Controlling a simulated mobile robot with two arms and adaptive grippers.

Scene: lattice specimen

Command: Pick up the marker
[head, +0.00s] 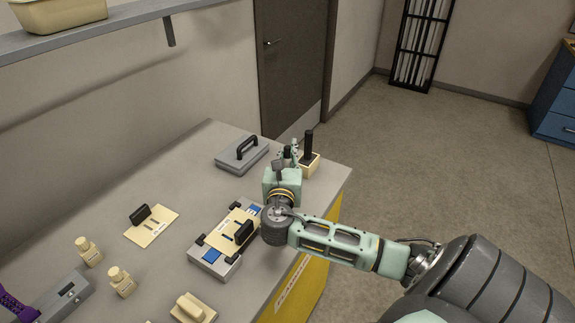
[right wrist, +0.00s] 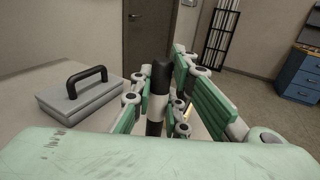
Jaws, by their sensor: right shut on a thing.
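The marker (right wrist: 160,92) stands upright in the right wrist view, black with a white band. My right gripper (right wrist: 158,105) is shut on it, with a green-and-grey finger on each side. The marker's lower end is hidden behind the wrist housing. In the head view the right gripper (head: 287,158) is near the far right end of the bench, where the fingers hide most of the marker. My left gripper is out of view.
A cream block (head: 312,166) with a dark upright post is just right of the gripper. A grey lidded box (head: 242,155) with a black handle lies to its left. A fixture (head: 215,262), a cream plate (head: 152,228) and bottles (head: 122,284) are nearer. The floor at right is clear.

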